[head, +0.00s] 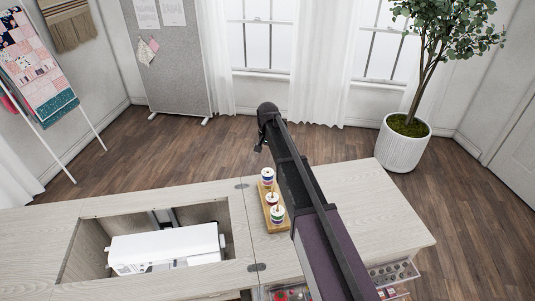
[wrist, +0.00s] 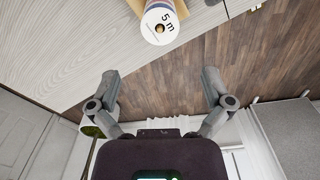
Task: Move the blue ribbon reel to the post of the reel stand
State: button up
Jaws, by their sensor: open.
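The reel stand is a narrow wooden base (head: 264,215) on the cabinet top, with white-flanged reels along it. The reel or stack at its far end (head: 267,175) shows a blue-purple band. A smaller reel with red (head: 272,198) is in the middle, and one with green (head: 277,215) is at the near end. I cannot make out a bare post. In the wrist view a white reel face marked "5 m" (wrist: 160,25) is at the top edge, beyond my fingers. My gripper (wrist: 163,82) is open and empty, past the cabinet's far edge; my arm partly hides it in the head view.
A white sewing machine (head: 165,248) sits in the cabinet's well left of the stand. Clear drawers with small items (head: 395,273) stick out at the front right. The cabinet top (head: 390,215) is clear at right. A potted tree (head: 404,145) stands behind right.

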jog(key=s+f+b, duration=0.1)
jog(key=s, duration=0.2)
jog(key=s+d+f+b, duration=0.1)
jog(key=s, duration=0.2)
jog(key=s+f+b, duration=0.1)
jog(key=s, duration=0.1)
jog(key=shift+s+d+f+b, duration=0.35)
jog(key=shift+s+d, duration=0.05)
jog(key=shift+d, duration=0.1)
dwell(0.6)
jog(key=s+d+n, duration=0.3)
jog(key=s+d, duration=1.2)
jog(key=s, duration=0.4)
jog(key=shift+s+n, duration=0.4)
jog(key=shift+w+a, duration=0.1)
